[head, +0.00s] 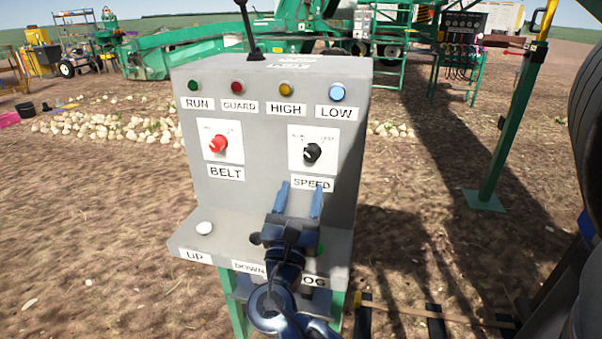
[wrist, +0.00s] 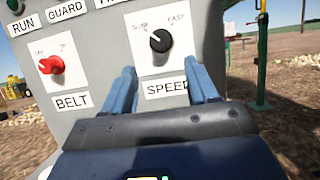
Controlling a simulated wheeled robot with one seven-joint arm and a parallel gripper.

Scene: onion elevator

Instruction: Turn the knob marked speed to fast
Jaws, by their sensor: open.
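The speed knob (head: 312,152) is black and sits on a white plate on the right of the grey control box (head: 262,185), above the SPEED label. In the wrist view the black knob (wrist: 160,40) shows between slow on the left and fast on the right; its light mark seems to point up and left, toward slow. My gripper (head: 299,186) is open, with two blue fingers in front of and below the knob, apart from it. In the wrist view my gripper (wrist: 165,78) has its fingers on either side of the SPEED label, with nothing between them.
A red belt knob (head: 218,144) sits to the left. Above are several lamps, including a lit blue LOW lamp (head: 337,92). A white UP button (head: 204,228) is on the lower ledge. A lever (head: 246,30) stands on top. A green post (head: 507,130) stands at right.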

